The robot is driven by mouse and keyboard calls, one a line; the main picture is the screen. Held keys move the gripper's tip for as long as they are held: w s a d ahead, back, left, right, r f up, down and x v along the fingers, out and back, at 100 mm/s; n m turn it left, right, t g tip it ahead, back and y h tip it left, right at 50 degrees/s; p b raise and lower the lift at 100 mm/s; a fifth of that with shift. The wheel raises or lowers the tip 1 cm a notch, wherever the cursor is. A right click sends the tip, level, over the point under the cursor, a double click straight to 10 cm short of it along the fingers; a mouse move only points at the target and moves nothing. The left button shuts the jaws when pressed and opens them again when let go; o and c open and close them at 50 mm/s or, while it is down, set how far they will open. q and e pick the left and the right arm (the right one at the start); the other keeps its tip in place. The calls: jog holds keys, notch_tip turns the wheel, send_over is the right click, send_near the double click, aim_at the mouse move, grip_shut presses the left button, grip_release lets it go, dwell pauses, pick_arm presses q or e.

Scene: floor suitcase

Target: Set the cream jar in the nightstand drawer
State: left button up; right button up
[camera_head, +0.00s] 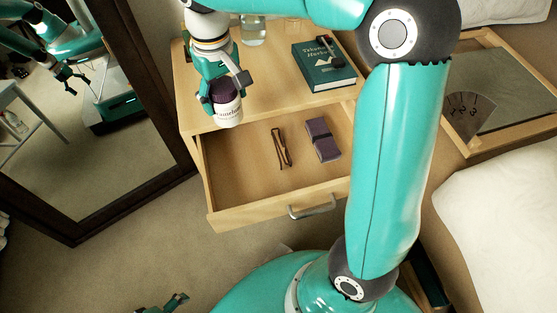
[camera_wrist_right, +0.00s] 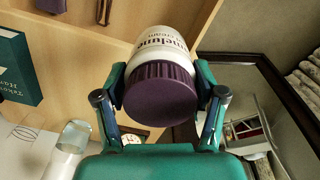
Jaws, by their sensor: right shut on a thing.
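The cream jar (camera_head: 229,110) is white with dark lettering and a ribbed purple lid. My right gripper (camera_head: 222,92) is shut around its lid end, with a finger on each side. In the right wrist view the purple lid (camera_wrist_right: 161,94) faces the camera between the fingers. The nightstand drawer (camera_head: 237,169) is pulled open, and the jar hangs above its left rear part, near the top's front edge. My left gripper (camera_head: 168,304) shows only partly at the bottom of the head view; its opening is unclear.
The drawer holds brown folded glasses (camera_head: 282,148) and a purple case (camera_head: 323,139); its left part is bare. A teal book (camera_head: 324,67) and a glass (camera_head: 253,30) stand on the nightstand (camera_head: 283,90). A dark-framed mirror (camera_head: 180,165) leans at left.

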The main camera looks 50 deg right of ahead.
aim_at(230, 120)
notch_tip(230, 120, down, 20)
jog(key=b, duration=0.8)
jog(key=shift+r, duration=0.15)
jog(key=shift+f, duration=0.2)
jog(key=o, duration=1.4)
jog(key=shift+r, duration=0.1)
notch_tip(230, 120, up, 11)
jog(key=p, duration=0.4)
jog(key=shift+p, duration=0.35)
jog(key=shift+r, duration=0.6)
